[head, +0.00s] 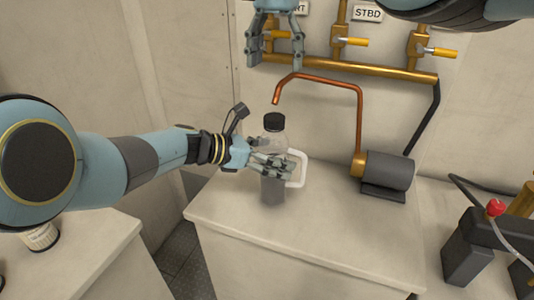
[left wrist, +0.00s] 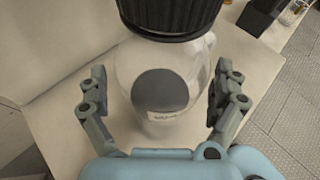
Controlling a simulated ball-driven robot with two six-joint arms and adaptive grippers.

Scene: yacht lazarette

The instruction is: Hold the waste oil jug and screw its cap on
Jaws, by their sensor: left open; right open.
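The waste oil jug (head: 273,192), clear with dark contents and a white handle (head: 298,170), stands upright on the pale counter. Its black cap (head: 274,122) sits at the top of the neck; I cannot tell how tightly. My left gripper (head: 283,163) is open at the jug's body, coming from the left. In the left wrist view its fingers lie on both sides of the jug (left wrist: 160,57), with visible gaps, below the ribbed cap (left wrist: 170,14). My right gripper (head: 275,64) is open and empty, pointing down above the cap and a little behind it in the picture.
A bent copper pipe (head: 330,80) ends close above the cap, running to a dark pump (head: 386,171) on the right. A brass manifold (head: 350,68) with yellow-handled valves lines the back wall. Batteries (head: 470,245) stand at the right. The counter front (head: 330,240) is clear.

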